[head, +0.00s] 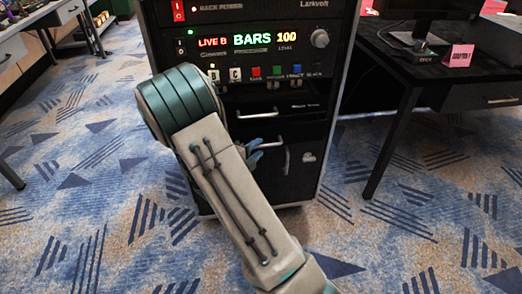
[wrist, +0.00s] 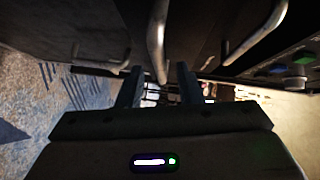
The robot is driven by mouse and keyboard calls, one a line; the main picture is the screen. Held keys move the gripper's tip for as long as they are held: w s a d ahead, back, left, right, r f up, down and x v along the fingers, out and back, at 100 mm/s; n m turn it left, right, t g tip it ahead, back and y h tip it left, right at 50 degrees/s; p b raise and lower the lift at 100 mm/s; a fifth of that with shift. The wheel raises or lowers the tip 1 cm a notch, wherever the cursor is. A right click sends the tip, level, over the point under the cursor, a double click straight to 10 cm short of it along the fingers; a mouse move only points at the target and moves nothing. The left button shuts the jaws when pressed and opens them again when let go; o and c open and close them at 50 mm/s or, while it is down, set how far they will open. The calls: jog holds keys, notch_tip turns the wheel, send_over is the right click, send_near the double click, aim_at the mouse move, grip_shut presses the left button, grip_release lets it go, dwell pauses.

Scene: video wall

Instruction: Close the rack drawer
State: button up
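The black equipment rack (head: 325,130) stands in the middle of the head view, with dark drawer fronts below its lit panels. A silver horizontal handle (head: 255,114) is on the upper drawer front. Lower down, a second silver handle (head: 287,160) shows beside my gripper (head: 258,150), which is mostly hidden behind my arm. In the wrist view, my gripper (wrist: 161,88) has its two fingers apart. A bar handle (wrist: 157,42) comes down toward the gap between the fingertips; I cannot tell whether they touch. How far any drawer stands out is unclear.
The processor panel (head: 255,42) with lit text and coloured buttons is above the drawers. A dark desk (head: 430,75) with a pink card (head: 458,55) stands at the right. Another table (head: 30,30) is at the far left. Patterned carpet (head: 90,150) is open on the left.

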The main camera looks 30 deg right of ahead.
aim_at(256, 138)
jog(key=shift+b+x, duration=0.3)
jog(key=shift+x, duration=1.15)
grip_shut()
jog(key=shift+w+d+r+p, duration=0.1)
jog(key=shift+w+d+p, duration=0.1)
jog(key=shift+w+p, duration=0.4)
jog(key=shift+w+d+p, duration=0.15)
jog(key=shift+w+p, duration=0.1)
jog(key=shift+w, duration=0.55)
jog(key=shift+w+d+p, duration=0.2)
jog(key=shift+w+p, duration=0.25)
jog(key=shift+w, duration=0.25)
grip_release()
